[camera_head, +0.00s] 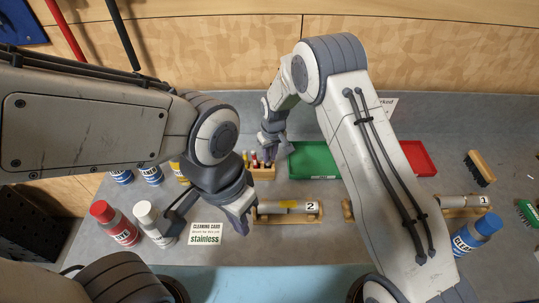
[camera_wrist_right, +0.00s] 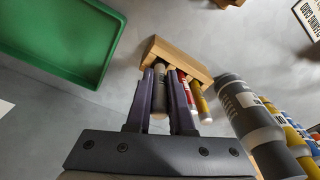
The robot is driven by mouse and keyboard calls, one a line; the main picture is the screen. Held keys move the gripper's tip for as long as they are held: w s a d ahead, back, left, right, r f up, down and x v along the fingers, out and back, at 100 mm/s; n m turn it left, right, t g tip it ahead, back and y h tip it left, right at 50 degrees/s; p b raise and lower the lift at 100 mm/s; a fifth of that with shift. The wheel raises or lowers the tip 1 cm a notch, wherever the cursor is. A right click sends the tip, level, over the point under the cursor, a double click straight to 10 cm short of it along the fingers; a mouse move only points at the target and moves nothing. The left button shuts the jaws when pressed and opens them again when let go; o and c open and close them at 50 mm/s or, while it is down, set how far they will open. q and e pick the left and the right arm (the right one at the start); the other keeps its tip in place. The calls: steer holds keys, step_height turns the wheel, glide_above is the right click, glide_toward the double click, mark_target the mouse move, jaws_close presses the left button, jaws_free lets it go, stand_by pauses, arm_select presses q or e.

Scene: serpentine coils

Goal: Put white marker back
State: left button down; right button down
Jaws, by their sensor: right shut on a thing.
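The white marker (camera_wrist_right: 160,92) looks greyish in the right wrist view. It stands between the fingers of my right gripper (camera_wrist_right: 163,92), which is shut on it. Its far end meets the wooden marker holder (camera_wrist_right: 178,57); I cannot tell how deep it sits. A red marker (camera_wrist_right: 186,90) and a yellow marker (camera_wrist_right: 199,100) stand in the same block, beside the right finger. In the head view my right gripper (camera_head: 271,150) is over the holder (camera_head: 263,174). My left gripper (camera_head: 205,224) is open and empty, near the cleaning card.
A green tray (camera_head: 314,161) lies right of the holder, with a red tray (camera_head: 418,158) beyond my right arm. A white-capped bottle (camera_head: 152,222), a red-capped bottle (camera_head: 115,224) and the cleaning card (camera_head: 205,234) surround my left gripper. A wooden cradle (camera_head: 288,218) holds a cylinder labelled 2.

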steer(key=shift+f+b, duration=0.85)
steer(key=shift+f, duration=0.35)
steer(key=c, duration=0.7)
jaws_free()
steer(key=shift+r, duration=0.1)
